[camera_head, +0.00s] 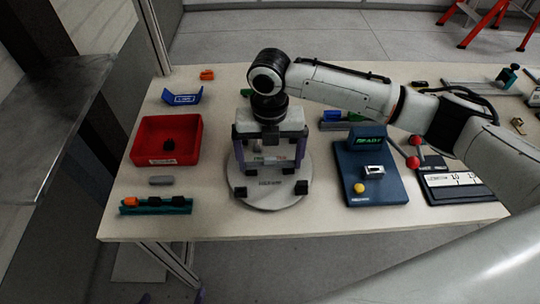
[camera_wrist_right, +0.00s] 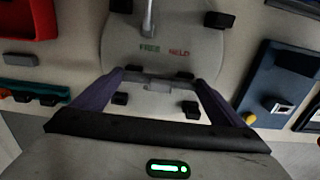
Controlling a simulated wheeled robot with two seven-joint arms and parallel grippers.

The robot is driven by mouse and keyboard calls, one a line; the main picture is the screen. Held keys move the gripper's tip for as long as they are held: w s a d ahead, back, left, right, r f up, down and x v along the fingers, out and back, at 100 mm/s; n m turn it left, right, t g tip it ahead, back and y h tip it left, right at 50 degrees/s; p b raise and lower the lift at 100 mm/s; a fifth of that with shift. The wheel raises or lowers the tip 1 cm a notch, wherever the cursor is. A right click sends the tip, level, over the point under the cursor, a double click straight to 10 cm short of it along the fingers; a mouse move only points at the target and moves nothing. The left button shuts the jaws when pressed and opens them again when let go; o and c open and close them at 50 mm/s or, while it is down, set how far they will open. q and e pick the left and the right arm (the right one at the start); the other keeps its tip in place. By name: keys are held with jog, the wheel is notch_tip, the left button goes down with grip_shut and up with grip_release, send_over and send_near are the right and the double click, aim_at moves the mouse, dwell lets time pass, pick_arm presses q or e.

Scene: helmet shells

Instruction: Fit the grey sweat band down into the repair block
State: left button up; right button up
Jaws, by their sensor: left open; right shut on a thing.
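My right gripper (camera_head: 268,160) points down over the round grey stand (camera_head: 272,196). Its purple fingers are wide apart, and in the right wrist view the gripper (camera_wrist_right: 158,82) is shut on a grey bar-like piece, which looks like the sweat band (camera_wrist_right: 175,83). The fingers and wrist hide most of it in the head view. The stand, also in the right wrist view (camera_wrist_right: 130,45), carries black pads and the words FREE and HELD. I cannot tell whether the band touches the stand, or for sure which thing is the repair block. My left gripper is not in view.
A red tray (camera_head: 137,141), a small grey rounded piece (camera_head: 161,181) and a teal rack (camera_head: 128,210) lie left of the stand. A blue device (camera_head: 378,187) with a lit display and a yellow knob stands right of it. The table's front strip is clear.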

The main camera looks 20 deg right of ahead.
aim_at(270, 158)
jog(key=shift+f, duration=0.25)
jog(key=o, duration=0.7)
notch_tip(270, 158, up, 10)
jog(key=shift+r, duration=0.15)
